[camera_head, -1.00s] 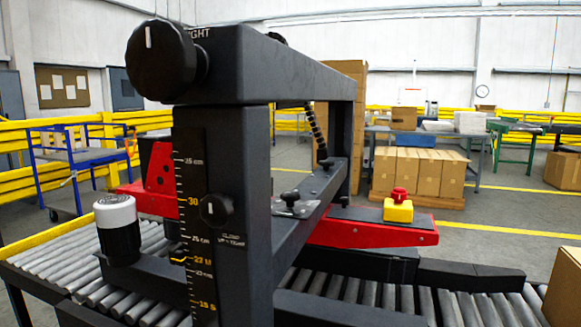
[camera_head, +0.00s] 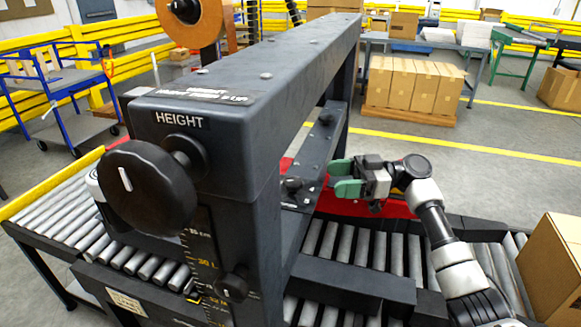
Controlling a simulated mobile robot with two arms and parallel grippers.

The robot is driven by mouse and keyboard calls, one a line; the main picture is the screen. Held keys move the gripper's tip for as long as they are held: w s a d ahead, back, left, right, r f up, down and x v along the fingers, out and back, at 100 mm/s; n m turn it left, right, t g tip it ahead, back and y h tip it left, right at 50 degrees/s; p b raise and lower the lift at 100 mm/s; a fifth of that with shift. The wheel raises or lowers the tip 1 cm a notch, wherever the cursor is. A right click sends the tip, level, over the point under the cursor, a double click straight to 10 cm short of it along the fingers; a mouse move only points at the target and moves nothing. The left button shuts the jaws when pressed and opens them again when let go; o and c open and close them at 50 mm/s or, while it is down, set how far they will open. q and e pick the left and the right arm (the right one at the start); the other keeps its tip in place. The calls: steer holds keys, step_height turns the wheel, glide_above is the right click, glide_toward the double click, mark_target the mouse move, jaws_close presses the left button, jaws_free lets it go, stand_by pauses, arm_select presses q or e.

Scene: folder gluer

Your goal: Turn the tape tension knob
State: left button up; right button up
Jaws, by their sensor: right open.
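The black taping machine frame (camera_head: 268,75) fills the middle of the view. A brown tape roll (camera_head: 207,22) with a dark hub shows at the top, cut off by the edge. I cannot tell whether that hub is the tape tension knob. A large black knob (camera_head: 138,187) with a white mark sits below the word HEIGHT. A smaller black knob (camera_head: 232,287) is on the scale post, and another (camera_head: 292,185) is on the inner rail. My right gripper (camera_head: 342,178) has green fingers, open and empty, pointing left toward the rail and apart from the knobs. My left gripper is out of view.
Roller conveyors (camera_head: 350,245) run under the frame. A red side guide (camera_head: 385,208) lies behind my right gripper. A cardboard box (camera_head: 555,265) stands at the right edge. The frame's top beam stands between the tape roll and my right gripper.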

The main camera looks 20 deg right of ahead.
mark_target(293, 180)
steer(key=a+p, duration=0.1)
steer(key=a, duration=0.2)
steer(key=w+a, duration=0.1)
steer(key=a, duration=0.2)
steer(key=a+p, duration=0.1)
steer(key=a, duration=0.1)
steer(key=shift+w+a+r+p, duration=0.1)
steer(key=shift+w+a+p, duration=0.2)
steer(key=shift+a, duration=0.8)
steer(key=shift+c, duration=0.4)
steer(key=c, duration=0.8)
steer(key=shift+f+m+t, duration=0.2)
steer(key=shift+m+t, duration=0.1)
steer(key=shift+t, duration=0.2)
